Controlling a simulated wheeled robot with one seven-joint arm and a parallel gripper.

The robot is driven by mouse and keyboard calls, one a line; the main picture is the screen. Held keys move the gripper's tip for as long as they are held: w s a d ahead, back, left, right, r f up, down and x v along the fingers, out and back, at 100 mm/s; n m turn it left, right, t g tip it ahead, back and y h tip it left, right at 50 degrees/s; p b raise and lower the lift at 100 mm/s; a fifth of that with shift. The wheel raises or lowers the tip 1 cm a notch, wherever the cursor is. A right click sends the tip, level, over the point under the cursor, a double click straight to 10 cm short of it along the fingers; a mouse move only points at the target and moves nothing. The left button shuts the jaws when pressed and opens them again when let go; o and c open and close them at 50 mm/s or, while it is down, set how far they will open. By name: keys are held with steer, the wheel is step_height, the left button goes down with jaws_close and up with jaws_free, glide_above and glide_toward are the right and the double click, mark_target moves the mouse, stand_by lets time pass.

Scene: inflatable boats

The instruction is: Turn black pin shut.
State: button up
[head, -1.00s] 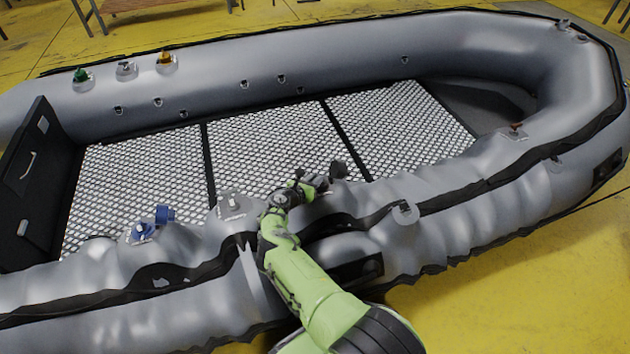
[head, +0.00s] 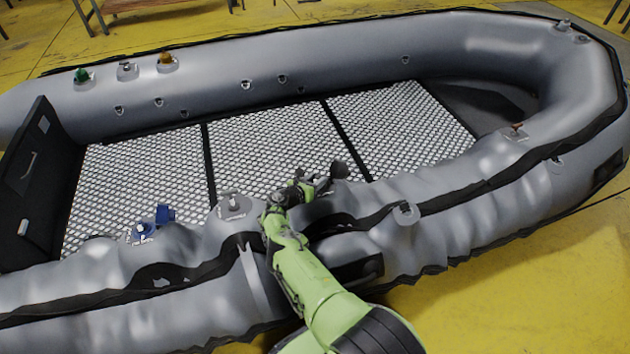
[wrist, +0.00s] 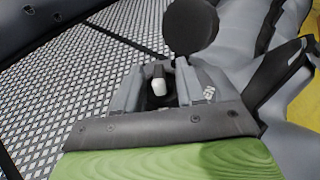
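My gripper (wrist: 158,92) reaches over the near tube of the grey inflatable boat (head: 440,195). In the wrist view its two grey fingers stand apart, one on each side of a small pin with a pale tip and dark surround (wrist: 159,85). Dark gaps show between the pin and both fingers. A round black cap (wrist: 190,26) stands just beyond the fingertips; it also shows as a dark shape beside my gripper in the head view (head: 340,169). In the head view my gripper (head: 318,186) hides the pin and most of the valve around it.
A grey-capped valve (head: 233,203) and a blue valve (head: 143,231) sit left on the near tube. Green (head: 81,75), grey (head: 127,68) and orange (head: 166,60) valves line the far tube. The metal floor panels (head: 265,150) are clear.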

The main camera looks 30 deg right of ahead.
steer(key=shift+a, duration=0.1)
steer(key=shift+a+r+p, duration=0.25)
steer(key=shift+a+p, duration=0.05)
steer(key=shift+p, duration=0.1)
steer(key=p+v, duration=0.7)
steer(key=v, duration=0.7)
steer(key=shift+s, duration=0.1)
steer(key=shift+s+a, duration=0.25)
steer(key=shift+a, duration=0.15)
